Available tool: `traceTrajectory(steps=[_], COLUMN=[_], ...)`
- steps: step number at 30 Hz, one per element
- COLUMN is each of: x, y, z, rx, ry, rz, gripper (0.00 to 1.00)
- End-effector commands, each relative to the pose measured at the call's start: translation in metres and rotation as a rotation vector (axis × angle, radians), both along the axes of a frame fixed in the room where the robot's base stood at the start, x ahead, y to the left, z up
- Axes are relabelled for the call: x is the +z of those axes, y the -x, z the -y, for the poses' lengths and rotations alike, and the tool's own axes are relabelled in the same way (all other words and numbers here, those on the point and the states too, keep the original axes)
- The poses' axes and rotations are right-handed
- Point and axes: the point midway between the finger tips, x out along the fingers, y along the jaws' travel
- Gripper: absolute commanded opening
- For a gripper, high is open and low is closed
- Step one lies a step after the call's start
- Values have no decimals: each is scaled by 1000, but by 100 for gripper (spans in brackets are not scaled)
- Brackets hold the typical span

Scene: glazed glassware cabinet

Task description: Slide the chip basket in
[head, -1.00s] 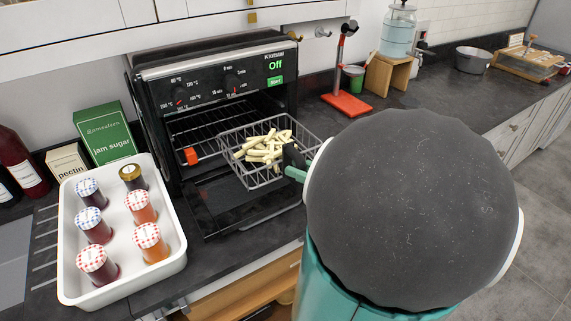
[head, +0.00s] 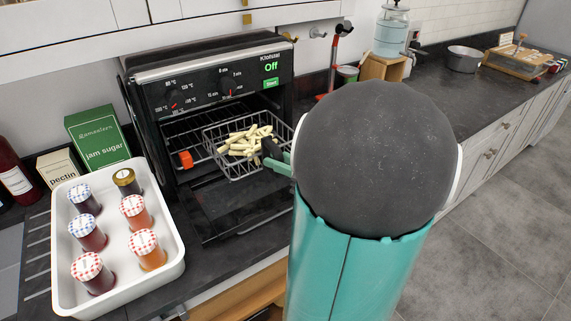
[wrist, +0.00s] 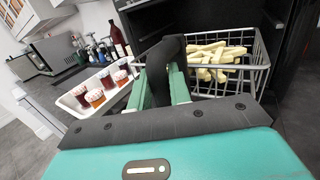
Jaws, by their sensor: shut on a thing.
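The wire chip basket (head: 222,165) holds pale chips (head: 244,142) and sits level in the mouth of the black oven (head: 206,82), above its lowered door (head: 225,208). Part of the basket lies within the opening and its near right part still sticks out. My gripper (head: 274,158) is shut on the basket's handle at its near right side; the fingers largely hide the grip. In the wrist view the basket (wrist: 262,62) is just beyond and right of my gripper (wrist: 168,70), with the chips (wrist: 214,58) inside.
An orange block (head: 186,160) is at the oven's left inside, beside the wire rack (head: 190,135). A white tray (head: 170,270) of lidded jars stands left of the oven door. A red stand (head: 334,50) and wooden stand (head: 385,70) are to the right.

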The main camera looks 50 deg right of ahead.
Motion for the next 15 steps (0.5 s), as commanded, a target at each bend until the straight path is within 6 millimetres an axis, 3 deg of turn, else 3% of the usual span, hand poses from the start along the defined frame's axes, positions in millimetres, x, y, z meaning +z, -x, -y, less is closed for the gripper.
traceTrajectory(steps=[15], x=[-9], y=[-46], z=[13], rx=[2], ry=[1], rz=[1], gripper=[0])
